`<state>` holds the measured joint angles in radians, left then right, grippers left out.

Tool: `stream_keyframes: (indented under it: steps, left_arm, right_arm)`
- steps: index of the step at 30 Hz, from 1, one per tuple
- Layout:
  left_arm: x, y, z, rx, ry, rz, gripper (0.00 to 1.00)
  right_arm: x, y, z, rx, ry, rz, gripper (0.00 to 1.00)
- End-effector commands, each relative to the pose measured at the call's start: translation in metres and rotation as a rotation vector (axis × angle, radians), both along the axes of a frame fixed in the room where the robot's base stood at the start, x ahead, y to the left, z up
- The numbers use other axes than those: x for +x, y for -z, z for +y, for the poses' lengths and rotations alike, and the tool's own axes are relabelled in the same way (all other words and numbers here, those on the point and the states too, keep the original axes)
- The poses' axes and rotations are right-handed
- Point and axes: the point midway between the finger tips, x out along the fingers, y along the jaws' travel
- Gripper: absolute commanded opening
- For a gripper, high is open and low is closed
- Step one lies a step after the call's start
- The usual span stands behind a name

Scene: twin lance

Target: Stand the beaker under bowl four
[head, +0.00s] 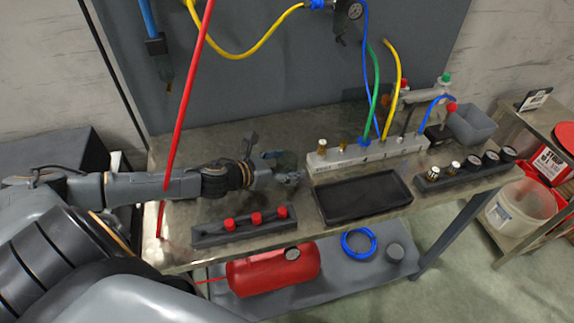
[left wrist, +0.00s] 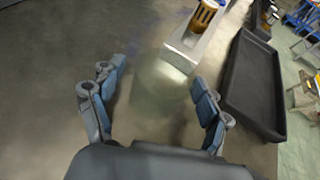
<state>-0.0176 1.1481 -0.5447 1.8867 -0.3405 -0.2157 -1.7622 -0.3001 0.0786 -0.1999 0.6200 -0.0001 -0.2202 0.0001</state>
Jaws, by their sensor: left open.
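My left gripper (head: 291,173) reaches over the bench from the left, at the left end of the pale manifold block (head: 340,157). In the left wrist view its two fingers (left wrist: 158,73) are spread apart. A faint, clear, beaker-like shape (left wrist: 165,95) shows between them; its outline is too weak to tell whether the fingers touch it. A small fitting with a clear lower part (head: 167,75) hangs under a blue tube on the back panel. I cannot tell which thing is bowl four; no number is readable. My right gripper is not in view.
A black tray (head: 362,197) lies in front of the manifold. A dark block with red knobs (head: 257,218) sits at the front edge, and a gauge block (head: 464,170) at the right. A red hose (head: 184,105) crosses upright near my left forearm. A grey bin (head: 472,126) is at the back right.

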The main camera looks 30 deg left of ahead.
Motion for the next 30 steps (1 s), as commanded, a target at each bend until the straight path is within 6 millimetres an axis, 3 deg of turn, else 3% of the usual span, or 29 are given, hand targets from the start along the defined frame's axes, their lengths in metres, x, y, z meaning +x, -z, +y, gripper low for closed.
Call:
stream_keyframes:
  steps: [5, 13, 23, 30]
  left_arm:
    - [0.000, 0.000, 0.000, 0.000, 0.000, 0.001, 0.77]
    - [0.000, 0.000, 0.000, -0.001, 0.000, 0.001, 0.23]
    - [0.000, -0.001, 0.000, 0.000, 0.000, 0.000, 0.23]
    - [0.000, -0.017, 0.001, 0.003, 0.002, -0.002, 0.23]
  right_arm:
    - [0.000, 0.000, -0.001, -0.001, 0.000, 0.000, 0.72]
    - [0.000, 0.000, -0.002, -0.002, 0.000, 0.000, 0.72]
    - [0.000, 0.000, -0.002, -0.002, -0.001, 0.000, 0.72]
    - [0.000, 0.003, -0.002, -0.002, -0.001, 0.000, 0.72]
